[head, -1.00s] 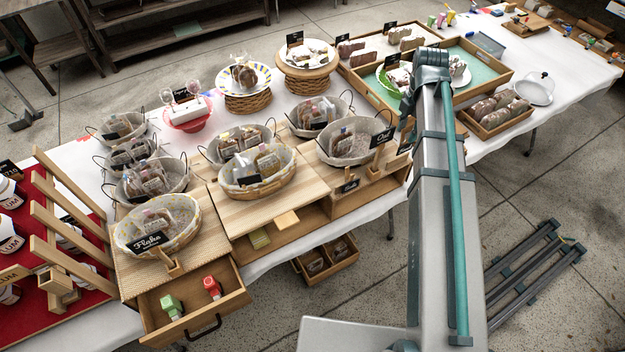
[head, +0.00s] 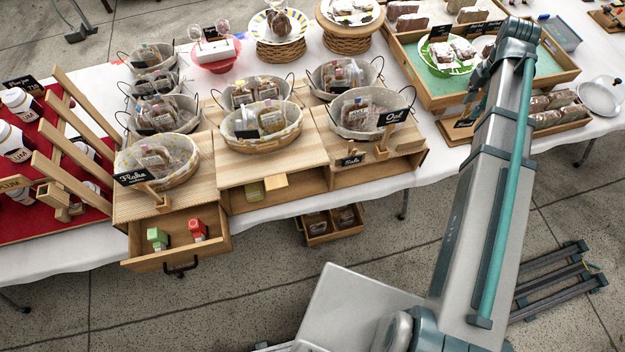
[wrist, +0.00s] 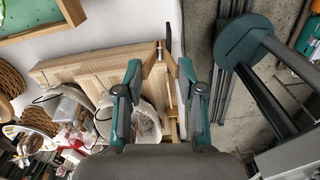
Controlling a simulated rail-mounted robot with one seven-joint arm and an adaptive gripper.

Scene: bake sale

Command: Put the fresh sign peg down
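In the wrist view my gripper (wrist: 160,62) has its fingertips brought together around a thin wooden peg (wrist: 160,46). A dark sign plate (wrist: 168,36) shows nearly edge-on beside the peg, so I cannot read its lettering. The peg appears over the edge of the wooden display stand (wrist: 85,66); I cannot tell whether its foot touches anything. In the head view my gripper is hidden behind my arm. A dark plate (head: 465,123) shows just left of my arm there; I cannot tell whether it is the same sign.
Several baskets of bagged baked goods, including the front left one (head: 157,160), crowd the stand. Other sign pegs stand at its front, and an open drawer (head: 180,250) juts out. A tray with a green mat (head: 436,84) lies behind, near my arm.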

